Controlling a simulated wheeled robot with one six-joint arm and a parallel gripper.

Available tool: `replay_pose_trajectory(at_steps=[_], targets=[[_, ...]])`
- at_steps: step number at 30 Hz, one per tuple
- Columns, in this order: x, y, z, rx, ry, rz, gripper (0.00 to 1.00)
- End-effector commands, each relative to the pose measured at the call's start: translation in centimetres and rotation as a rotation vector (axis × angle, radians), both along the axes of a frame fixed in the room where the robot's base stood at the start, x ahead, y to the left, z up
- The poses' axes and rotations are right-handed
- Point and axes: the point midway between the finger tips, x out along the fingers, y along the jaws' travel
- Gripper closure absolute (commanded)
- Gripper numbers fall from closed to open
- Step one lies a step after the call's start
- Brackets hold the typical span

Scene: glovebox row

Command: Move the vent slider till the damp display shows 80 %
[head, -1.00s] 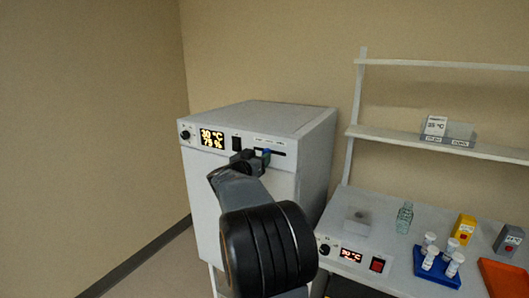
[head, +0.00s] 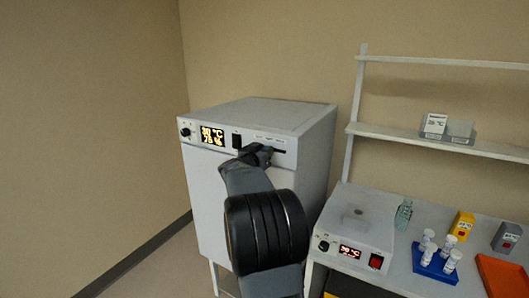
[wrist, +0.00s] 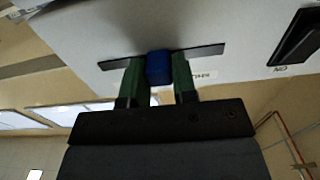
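The vent slider's blue knob (wrist: 159,66) sits in a dark slot (wrist: 205,50) on the white cabinet's front, seen in the wrist view. My gripper (wrist: 159,80) has one green finger on each side of the knob, with no clear gap, so it looks shut on it. In the head view my gripper (head: 262,152) is at the slot, and the knob is hidden behind it. The display (head: 212,135) on the cabinet (head: 215,185) has two glowing lines. The upper reads about 30 °C, the lower about 75 %, its last digit blurred.
A black rocker switch (head: 237,141) and a round knob (head: 185,132) flank the display. To the right, a bench holds a small heater box (head: 352,232), a glass bottle (head: 403,215) and a blue vial rack (head: 436,268). A shelf (head: 490,150) hangs above.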

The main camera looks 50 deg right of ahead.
Motion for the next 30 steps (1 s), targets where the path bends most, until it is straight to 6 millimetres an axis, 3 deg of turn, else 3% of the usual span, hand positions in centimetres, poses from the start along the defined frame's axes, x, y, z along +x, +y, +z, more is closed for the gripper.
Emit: replay_pose_trajectory(at_steps=[8,29,30], targets=[[0.0,0.0,0.0,0.000,0.000,0.000,1.00],[0.9,0.5,0.0,0.000,0.000,0.001,1.00],[0.8,0.4,0.0,0.000,0.000,0.000,0.75]])
